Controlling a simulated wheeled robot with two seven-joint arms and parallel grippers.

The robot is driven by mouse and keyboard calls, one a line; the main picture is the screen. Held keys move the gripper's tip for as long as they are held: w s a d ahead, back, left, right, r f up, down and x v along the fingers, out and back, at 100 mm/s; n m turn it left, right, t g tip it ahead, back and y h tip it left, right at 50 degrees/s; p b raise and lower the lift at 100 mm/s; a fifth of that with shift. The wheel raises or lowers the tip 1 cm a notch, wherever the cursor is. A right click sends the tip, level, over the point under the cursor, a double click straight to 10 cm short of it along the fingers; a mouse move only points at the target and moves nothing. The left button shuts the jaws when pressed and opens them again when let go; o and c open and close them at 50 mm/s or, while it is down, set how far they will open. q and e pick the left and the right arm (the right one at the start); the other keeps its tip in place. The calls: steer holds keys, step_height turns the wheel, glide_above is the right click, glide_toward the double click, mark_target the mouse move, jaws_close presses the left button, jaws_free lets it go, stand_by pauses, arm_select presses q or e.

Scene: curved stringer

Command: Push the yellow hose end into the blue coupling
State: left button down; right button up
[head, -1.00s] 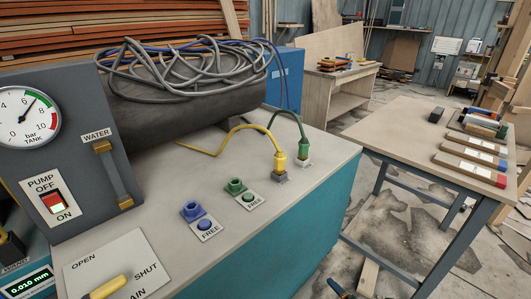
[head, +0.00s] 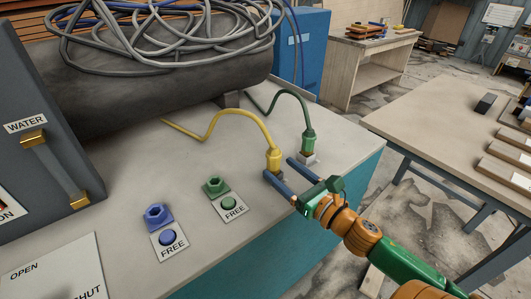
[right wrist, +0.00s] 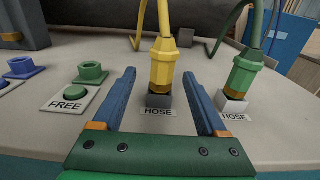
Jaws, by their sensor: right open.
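The yellow hose end (head: 273,158) stands upright in a grey holder on the bench top; it also shows in the right wrist view (right wrist: 162,65), above a label reading HOSE. My right gripper (head: 279,172) is open, with its two blue fingers on either side of the yellow hose end and low near its holder. In the right wrist view my fingers (right wrist: 158,88) point at it with gaps on both sides. The blue coupling (head: 156,215) sits empty at the left on the bench, beside a blue button and a FREE label. My left gripper is not in view.
A green hose end (head: 308,142) stands in its holder just right of the yellow one. A green coupling (head: 215,186) with a FREE label lies between the blue coupling and the hoses. A dark tank with coiled hoses (head: 150,40) is behind. The bench front is clear.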

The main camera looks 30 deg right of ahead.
mark_target(278, 164)
steer(key=shift+w+r, duration=0.3)
steer(key=shift+r, duration=0.1)
steer(key=w, duration=0.2)
steer(key=w+p, duration=0.1)
steer(key=w, duration=0.1)
steer(key=shift+w+f, duration=0.1)
steer(key=shift+f, duration=0.2)
steer(key=shift+c, duration=0.2)
steer(key=shift+s, duration=0.25)
steer(key=c, duration=0.4)
jaws_close()
